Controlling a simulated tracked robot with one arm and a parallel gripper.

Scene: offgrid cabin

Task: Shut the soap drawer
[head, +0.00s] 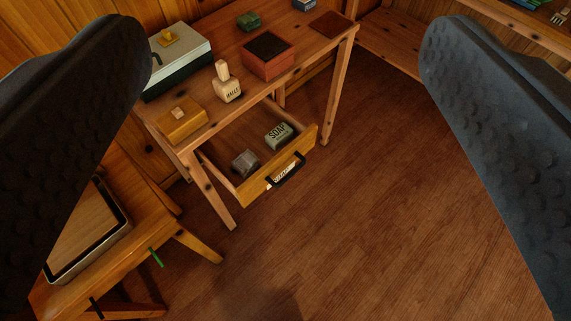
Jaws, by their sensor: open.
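The soap drawer (250,188) is pulled out from under a wooden table (203,130). Its front has a dark handle (287,171) and a pale label. A green soap tin or bar (279,135) marked "SOAP" and a greyish, see-through block (245,162) lie inside it. My gripper (298,75) is open, its two dark, studded fingers wide apart at the left and right of the view. The drawer shows between them, farther off, and neither finger appears to touch it.
A low wooden stand with a tray (123,230) is at lower left. The floor (350,230) in front of the drawer is clear.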

